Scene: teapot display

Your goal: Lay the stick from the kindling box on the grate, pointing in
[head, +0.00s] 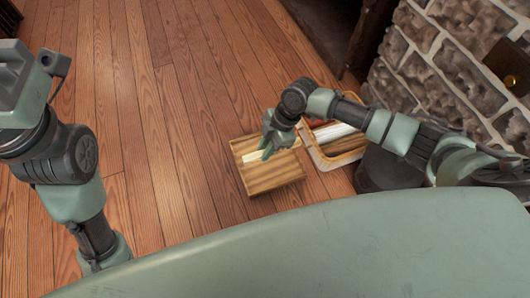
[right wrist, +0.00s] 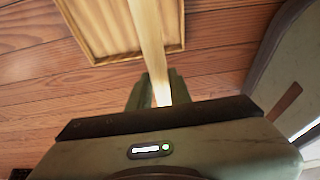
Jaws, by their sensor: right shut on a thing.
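My right gripper (head: 268,146) is shut on a pale wooden stick (right wrist: 152,45). In the right wrist view the stick runs from between the two green fingers (right wrist: 155,92) up past the top edge. In the head view part of the stick (head: 254,155) shows beside the fingers, over a shallow wooden box (head: 272,180), which looks like the kindling box. The box's rim (right wrist: 125,57) also shows below the stick in the right wrist view. My left arm is at the left of the head view; its fingers cannot be made out. No grate can be made out.
A wood-rimmed basket (head: 345,158) with white and reddish contents stands right of the box, close under my right arm. A stone wall (head: 450,55) rises at the upper right, with a dark opening (head: 335,25) beside it. The plank floor (head: 170,120) is clear to the left.

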